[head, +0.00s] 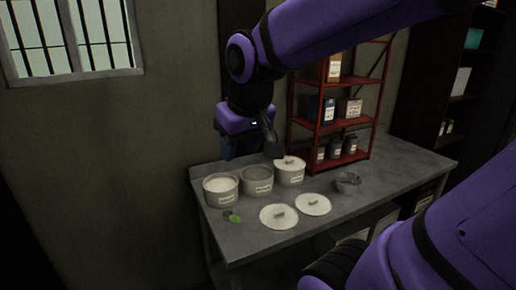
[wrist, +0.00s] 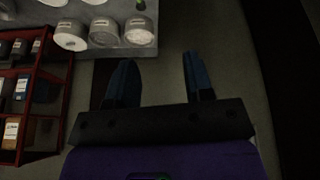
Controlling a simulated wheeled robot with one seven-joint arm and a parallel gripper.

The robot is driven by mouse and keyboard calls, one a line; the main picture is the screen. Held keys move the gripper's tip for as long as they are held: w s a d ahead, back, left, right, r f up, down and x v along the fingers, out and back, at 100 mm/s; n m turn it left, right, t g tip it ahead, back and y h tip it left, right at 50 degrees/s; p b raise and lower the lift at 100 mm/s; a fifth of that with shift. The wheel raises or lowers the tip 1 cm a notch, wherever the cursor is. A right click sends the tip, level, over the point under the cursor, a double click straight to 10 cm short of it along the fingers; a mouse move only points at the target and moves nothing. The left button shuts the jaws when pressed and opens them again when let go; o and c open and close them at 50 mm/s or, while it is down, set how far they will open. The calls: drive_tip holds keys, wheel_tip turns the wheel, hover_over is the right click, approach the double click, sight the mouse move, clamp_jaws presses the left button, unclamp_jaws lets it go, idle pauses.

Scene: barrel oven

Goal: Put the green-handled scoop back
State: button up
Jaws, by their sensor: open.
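The green-handled scoop (head: 232,217) lies on the grey table in front of the left pot; part of its green shows at the top edge of the wrist view (wrist: 140,4). Three pale labelled pots stand in a row: a left pot (head: 221,190) with white contents, a middle pot (head: 257,181) with greyish contents, and a right pot (head: 289,171) with its lid on. My gripper (wrist: 158,78) is open and empty, apart from the scoop and beyond the table's edge. In the head view its fingers are partly hidden by my arm.
Two loose lids (head: 279,217) (head: 313,204) lie on the table (head: 360,205). A small grey bowl (head: 348,180) sits to their right. A red shelf rack (head: 338,125) with boxes and jars stands at the back. A barred window is on the left wall.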

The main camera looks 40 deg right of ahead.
drive_tip(key=s+a+r, duration=0.1)
drive_tip(key=s+r, duration=0.1)
drive_tip(key=s, duration=0.4)
drive_tip(key=shift+s+a+n+t+y, duration=0.2)
drive_tip(key=shift+s+n+t+y, duration=0.2)
